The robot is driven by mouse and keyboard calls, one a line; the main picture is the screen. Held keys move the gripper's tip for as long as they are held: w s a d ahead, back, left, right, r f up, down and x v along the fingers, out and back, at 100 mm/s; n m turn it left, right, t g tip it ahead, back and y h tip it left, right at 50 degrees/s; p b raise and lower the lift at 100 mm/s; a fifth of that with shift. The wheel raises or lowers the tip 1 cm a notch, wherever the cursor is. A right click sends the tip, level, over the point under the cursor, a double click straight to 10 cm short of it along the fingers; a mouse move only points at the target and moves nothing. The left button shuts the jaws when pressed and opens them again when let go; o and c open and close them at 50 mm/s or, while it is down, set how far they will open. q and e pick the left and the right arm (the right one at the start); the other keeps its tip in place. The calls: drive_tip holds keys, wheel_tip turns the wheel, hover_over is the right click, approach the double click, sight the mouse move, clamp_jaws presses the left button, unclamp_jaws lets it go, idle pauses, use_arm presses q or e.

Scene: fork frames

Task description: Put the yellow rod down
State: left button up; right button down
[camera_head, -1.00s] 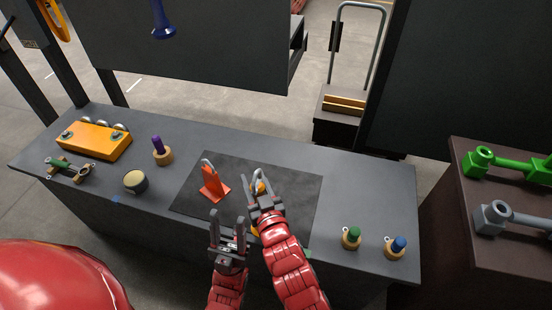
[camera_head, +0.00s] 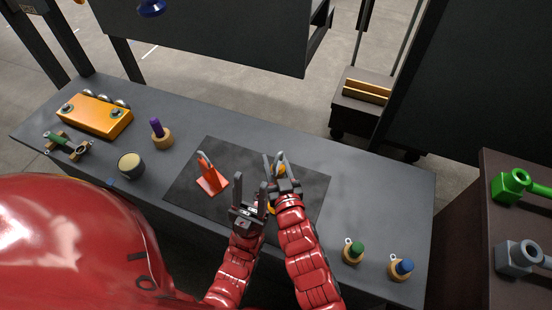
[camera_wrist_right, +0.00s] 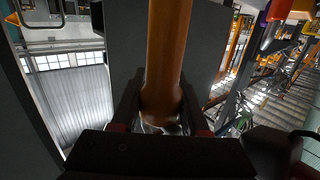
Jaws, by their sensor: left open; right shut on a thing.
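The yellow rod (camera_wrist_right: 168,50) is held between the fingers of my right gripper (camera_wrist_right: 160,100) in the right wrist view, where it runs up out of the picture. In the head view my right gripper (camera_head: 277,164) is over the right half of the dark mat (camera_head: 205,150); the gripper hides most of the rod, and only small yellow parts show. I cannot tell whether the rod touches the mat. My left gripper (camera_head: 250,190) is open and empty, just left of and below the right one, over the mat's near part.
An orange-red stand (camera_head: 211,180) is on the mat, left of the grippers. An orange box (camera_head: 95,116), purple-topped piece (camera_head: 160,135) and round pot (camera_head: 131,165) stand further left. Green-topped (camera_head: 354,252) and blue-topped (camera_head: 401,267) pieces stand at right.

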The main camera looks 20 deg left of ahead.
drive_tip(key=shift+s+d+r, duration=0.1)
drive_tip(key=shift+s+d, duration=0.1)
drive_tip(key=c, duration=0.8)
unclamp_jaws()
drive_tip(key=shift+c, duration=0.2)
drive_tip(key=shift+o, duration=0.8)
drive_tip(key=shift+w+a, duration=0.1)
